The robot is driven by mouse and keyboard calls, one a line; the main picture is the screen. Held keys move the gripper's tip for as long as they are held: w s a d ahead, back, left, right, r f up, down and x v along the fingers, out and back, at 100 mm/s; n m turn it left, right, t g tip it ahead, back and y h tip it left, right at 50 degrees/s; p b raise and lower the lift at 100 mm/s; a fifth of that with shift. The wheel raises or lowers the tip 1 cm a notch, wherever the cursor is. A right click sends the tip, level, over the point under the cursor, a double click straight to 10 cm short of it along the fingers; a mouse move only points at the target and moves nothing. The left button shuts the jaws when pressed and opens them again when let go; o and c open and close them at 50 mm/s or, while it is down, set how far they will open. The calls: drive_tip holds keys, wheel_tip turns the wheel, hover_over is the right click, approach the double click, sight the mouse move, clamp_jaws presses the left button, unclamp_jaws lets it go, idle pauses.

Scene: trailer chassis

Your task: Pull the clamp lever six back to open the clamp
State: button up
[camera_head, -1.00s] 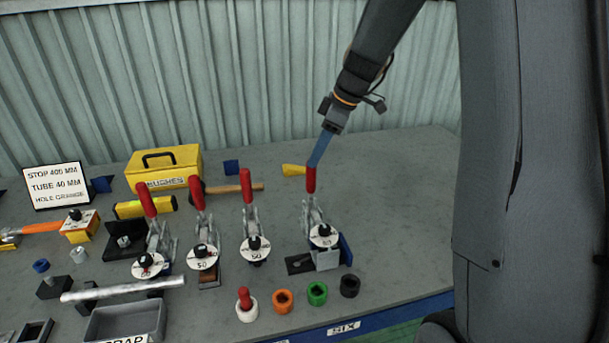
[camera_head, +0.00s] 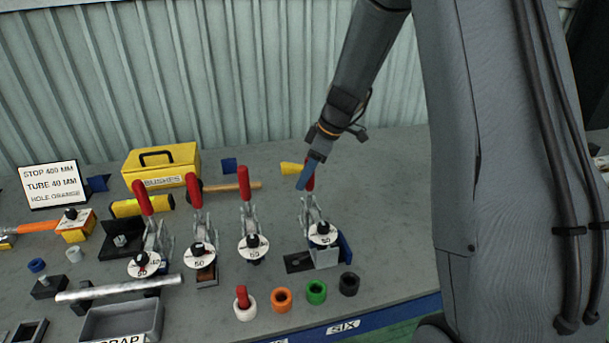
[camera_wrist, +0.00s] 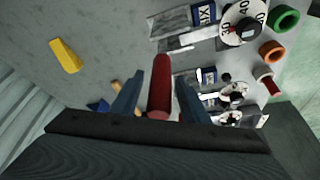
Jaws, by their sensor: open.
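Clamp six (camera_head: 322,245) is the rightmost clamp on the bench in the head view, above the SIX label on the bench edge. Its red-handled lever (camera_head: 310,179) stands upright, partly hidden by my gripper. My gripper (camera_head: 303,187) is at the height of the red handle. In the wrist view, my gripper (camera_wrist: 158,95) is open, with a blue finger on each side of a red handle (camera_wrist: 160,85). The handle lies between the fingers; whether either one touches it I cannot tell. A dial (camera_wrist: 240,25) and a SIX label show at the top of the wrist view.
Several similar clamps with upright red levers stand to the left, the nearest lever (camera_head: 246,188) close by. A hammer (camera_head: 235,187) and a yellow wedge-like piece (camera_head: 291,168) lie behind. Coloured rings, including a green one (camera_head: 316,292), sit in front. The bench to the right is clear.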

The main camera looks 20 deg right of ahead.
drive_tip(key=shift+w+a+f, duration=0.1)
drive_tip(key=shift+a+f, duration=0.1)
drive_tip(key=shift+f, duration=0.35)
clamp_jaws()
